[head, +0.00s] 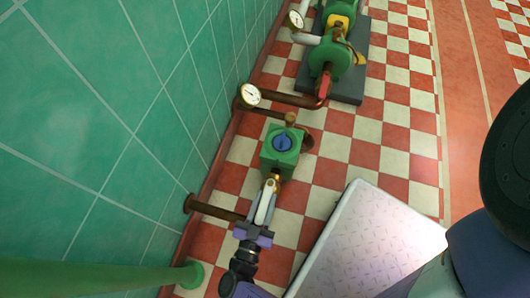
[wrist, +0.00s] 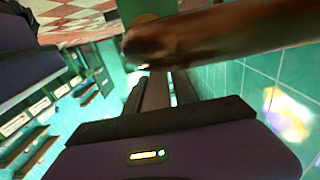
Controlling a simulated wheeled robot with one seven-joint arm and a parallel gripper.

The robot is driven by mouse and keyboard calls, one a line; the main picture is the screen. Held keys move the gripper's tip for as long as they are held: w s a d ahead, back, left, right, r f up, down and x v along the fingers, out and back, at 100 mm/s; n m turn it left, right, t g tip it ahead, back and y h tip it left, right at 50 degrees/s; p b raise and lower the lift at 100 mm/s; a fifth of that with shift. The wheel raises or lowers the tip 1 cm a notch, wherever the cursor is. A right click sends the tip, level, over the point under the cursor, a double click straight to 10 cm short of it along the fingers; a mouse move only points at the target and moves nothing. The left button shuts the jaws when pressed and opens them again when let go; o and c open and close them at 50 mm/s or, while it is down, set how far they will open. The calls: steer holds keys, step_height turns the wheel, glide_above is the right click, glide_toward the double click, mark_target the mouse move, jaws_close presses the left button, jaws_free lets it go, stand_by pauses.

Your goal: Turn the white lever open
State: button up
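The white lever (head: 268,190) shows as a pale, narrow piece by a brass fitting, just below the green pump box (head: 281,150) with its blue round cap. My gripper (head: 262,211) reaches up to it from below, its fingers at the lever and partly overlapping it. In the wrist view, my gripper's two dark fingers (wrist: 168,90) lie close together with a narrow gap between them. A copper pipe (wrist: 220,35) crosses in front of their far ends and hides the tips. I cannot make out the lever there, or whether the fingers clasp it.
A copper pipe stub (head: 215,209) juts from the green tiled wall (head: 90,110) left of my gripper. A gauge (head: 250,95) and a larger green pump (head: 328,60) stand beyond. A white plate (head: 370,245) lies to the right. Checkered floor (head: 385,130) is free past it.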

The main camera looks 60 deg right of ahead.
steer(key=shift+o, duration=1.2)
steer(key=shift+a, duration=0.1)
steer(key=v, duration=0.7)
steer(key=shift+s+a, duration=0.15)
steer(key=shift+a, duration=0.15)
steer(key=shift+a, duration=0.1)
